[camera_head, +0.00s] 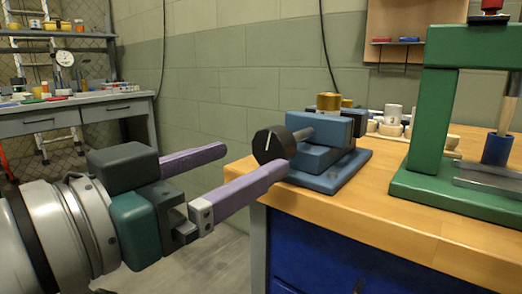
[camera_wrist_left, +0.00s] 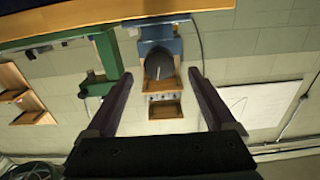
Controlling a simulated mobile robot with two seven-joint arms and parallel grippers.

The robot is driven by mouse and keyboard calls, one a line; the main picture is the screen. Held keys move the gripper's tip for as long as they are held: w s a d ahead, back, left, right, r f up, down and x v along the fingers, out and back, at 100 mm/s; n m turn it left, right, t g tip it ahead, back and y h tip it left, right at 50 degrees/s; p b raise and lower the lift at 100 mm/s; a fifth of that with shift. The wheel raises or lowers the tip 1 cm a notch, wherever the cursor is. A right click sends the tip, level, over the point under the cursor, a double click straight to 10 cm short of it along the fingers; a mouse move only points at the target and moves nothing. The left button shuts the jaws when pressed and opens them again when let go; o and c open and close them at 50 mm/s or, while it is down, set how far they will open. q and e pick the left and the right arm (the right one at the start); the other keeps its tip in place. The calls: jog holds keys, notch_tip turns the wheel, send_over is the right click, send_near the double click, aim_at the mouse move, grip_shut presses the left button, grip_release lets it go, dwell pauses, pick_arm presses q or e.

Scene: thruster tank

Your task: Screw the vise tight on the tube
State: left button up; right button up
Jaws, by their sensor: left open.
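The blue vise (camera_head: 331,160) sits at the left end of the wooden workbench, with a round black knob (camera_head: 273,145) on its screw facing my left gripper. A brass-coloured tube (camera_head: 328,102) stands upright at the vise jaws; its lower part is hidden. My left gripper (camera_head: 255,157) is open and empty, its two purple fingers spread and pointing toward the knob. In the left wrist view the dark knob (camera_wrist_left: 159,66) lies beyond the fingertips, in line with the gap between them. I cannot tell whether a finger touches it. My right gripper is not in view.
A green press frame (camera_head: 428,110) stands on the workbench (camera_head: 400,225) to the right of the vise. Small pale parts (camera_head: 393,116) lie behind the vise. A grey bench (camera_head: 90,110) with shelves stands far left. Open floor lies left of the workbench.

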aim_at(286, 142)
pick_arm(q)
jog(key=b+x, duration=0.1)
jog(key=x, duration=0.8)
jog(key=shift+w+d+b, duration=0.15)
jog(key=shift+d+b, duration=0.05)
jog(key=shift+b, duration=0.2)
jog(key=c, duration=1.4)
